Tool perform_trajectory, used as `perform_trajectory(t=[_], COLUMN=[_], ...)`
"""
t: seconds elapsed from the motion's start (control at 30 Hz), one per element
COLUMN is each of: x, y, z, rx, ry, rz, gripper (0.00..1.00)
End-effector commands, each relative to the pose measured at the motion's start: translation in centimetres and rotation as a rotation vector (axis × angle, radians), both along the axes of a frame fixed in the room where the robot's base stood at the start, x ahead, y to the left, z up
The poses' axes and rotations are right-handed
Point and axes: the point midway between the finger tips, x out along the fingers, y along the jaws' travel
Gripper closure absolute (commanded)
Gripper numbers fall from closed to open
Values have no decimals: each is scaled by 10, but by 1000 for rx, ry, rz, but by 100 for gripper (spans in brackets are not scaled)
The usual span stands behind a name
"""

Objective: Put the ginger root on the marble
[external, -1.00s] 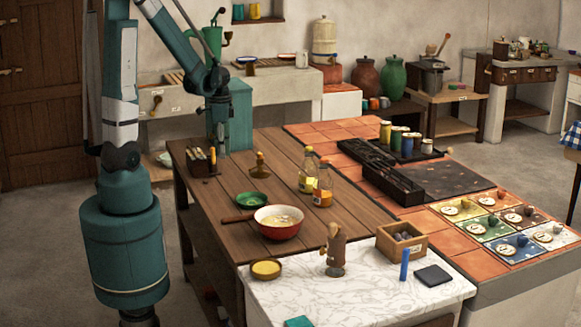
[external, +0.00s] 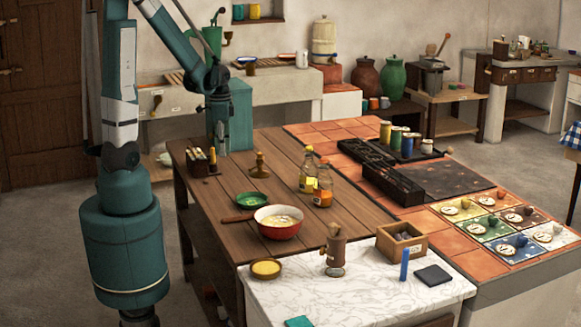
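The white veined marble (external: 375,296) covers the near end of the long table. I cannot pick out the ginger root for certain; a small tan lump (external: 335,230) shows at the top of an upright brown thing (external: 337,252) on the marble. My arm reaches down at the far left end of the table, well away from the marble. My gripper (external: 220,132) is small and dark against a teal block there, and its fingers cannot be made out.
A yellow-filled bowl (external: 265,268), a wooden box (external: 402,241), a blue cylinder (external: 404,264) and a dark square (external: 433,275) are on or beside the marble. A red bowl (external: 279,230) and two bottles (external: 323,187) stand on the wood. The marble's front middle is clear.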

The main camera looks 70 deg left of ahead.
Motion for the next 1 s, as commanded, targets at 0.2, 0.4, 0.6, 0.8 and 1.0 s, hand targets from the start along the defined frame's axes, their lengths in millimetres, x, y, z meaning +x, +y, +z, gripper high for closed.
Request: perform_trajectory(t=[0.2, 0.4, 0.6, 0.8, 1.0], x=[-1, -1, -1, -1, 15], y=[-1, -1, -1, 0, -9], z=[22, 55, 82, 104, 109], rx=[0, 0, 0, 0, 0], ry=[0, 0, 0, 0, 0], rz=[0, 0, 0, 0, -26], gripper=[92, 92, 92, 92, 92])
